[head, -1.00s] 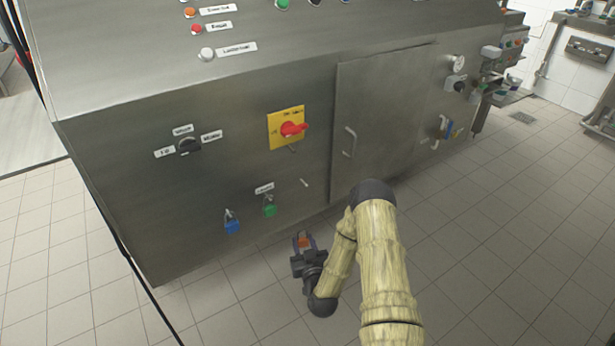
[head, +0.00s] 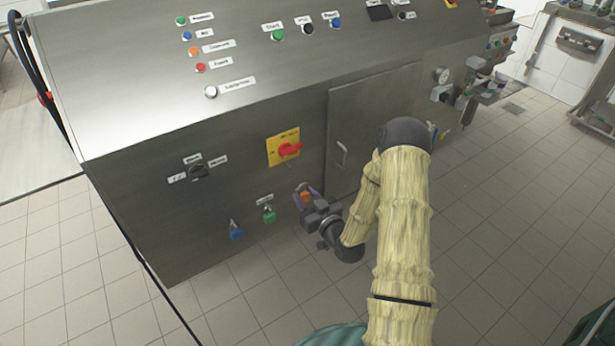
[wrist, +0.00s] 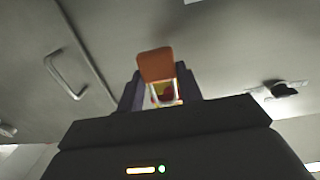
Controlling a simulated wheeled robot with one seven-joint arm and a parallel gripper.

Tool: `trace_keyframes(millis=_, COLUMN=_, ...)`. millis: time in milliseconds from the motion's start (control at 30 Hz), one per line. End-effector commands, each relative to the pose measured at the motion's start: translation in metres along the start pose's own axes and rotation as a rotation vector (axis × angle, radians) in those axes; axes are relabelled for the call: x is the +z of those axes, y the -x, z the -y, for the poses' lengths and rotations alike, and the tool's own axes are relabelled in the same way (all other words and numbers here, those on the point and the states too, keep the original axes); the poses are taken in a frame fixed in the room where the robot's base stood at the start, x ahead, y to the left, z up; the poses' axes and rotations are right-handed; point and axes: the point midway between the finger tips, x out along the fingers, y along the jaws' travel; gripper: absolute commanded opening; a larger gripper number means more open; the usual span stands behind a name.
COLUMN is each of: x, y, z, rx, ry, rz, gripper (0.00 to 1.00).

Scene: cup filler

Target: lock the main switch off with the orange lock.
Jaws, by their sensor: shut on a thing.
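The main switch is a red rotary handle (head: 290,150) on a yellow plate (head: 274,158) on the machine's front panel. Its handle points right in the head view. The orange lock (head: 305,197) is between the fingers of my gripper (head: 306,192), below the switch and apart from it. In the wrist view, the orange lock body (wrist: 157,66) sticks up between the dark fingers (wrist: 160,92). Its pale shackle frames a bit of red and yellow, likely the switch behind. My gripper is shut on the lock.
A blue padlock (head: 236,233) and a green padlock (head: 269,215) hang low on the panel, left of my gripper. A black selector knob (head: 198,171) is further left. A door with a handle (head: 342,153) is right of the switch. The floor in front is clear.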

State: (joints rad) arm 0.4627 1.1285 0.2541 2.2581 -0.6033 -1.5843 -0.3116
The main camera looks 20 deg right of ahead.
Motion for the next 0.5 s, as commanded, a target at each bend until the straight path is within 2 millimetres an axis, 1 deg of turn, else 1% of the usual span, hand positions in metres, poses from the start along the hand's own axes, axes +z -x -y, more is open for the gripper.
trace_keyframes(millis=33, x=-0.0188, y=0.0023, z=-0.0014, rx=-0.009, ry=0.004, rz=0.001, gripper=0.11)
trace_keyframes(millis=100, x=-0.0259, y=0.0043, z=-0.0014, rx=-0.023, ry=0.006, rz=0.005, gripper=0.11)
trace_keyframes(millis=200, x=-0.0285, y=0.0055, z=-0.0013, rx=-0.031, ry=0.008, rz=0.008, gripper=0.11)
trace_keyframes(millis=500, x=-0.0267, y=0.0052, z=-0.0011, rx=-0.031, ry=0.008, rz=0.007, gripper=0.11)
